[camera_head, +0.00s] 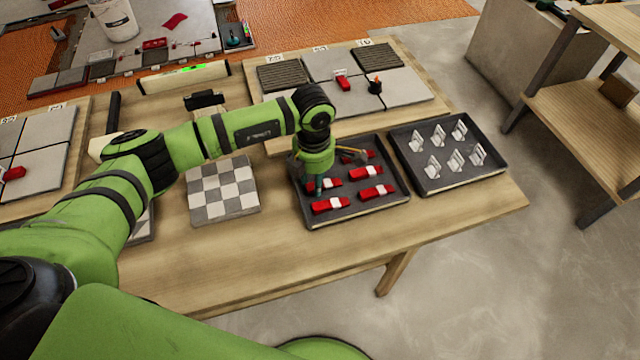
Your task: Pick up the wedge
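Several red wedges with white bands lie in a dark tray (311,224) on the wooden table. Clearly seen are a front left wedge (326,206), a front right wedge (376,192) and a middle right wedge (365,173). A middle left wedge (333,183) is partly covered by my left gripper (318,187). Another wedge at the back is partly hidden behind the gripper. The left gripper points down over the left side of the tray. Its fingers are small and overlap the wedges, so their opening and any contact are unclear. My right gripper is out of view.
A second dark tray (447,184) to the right holds several white clips (439,136). A checkered tile board (222,190) lies left of the wedge tray. Behind it is a panel of grey tiles (403,88) with a red wedge (342,82) on it. The table's front is clear.

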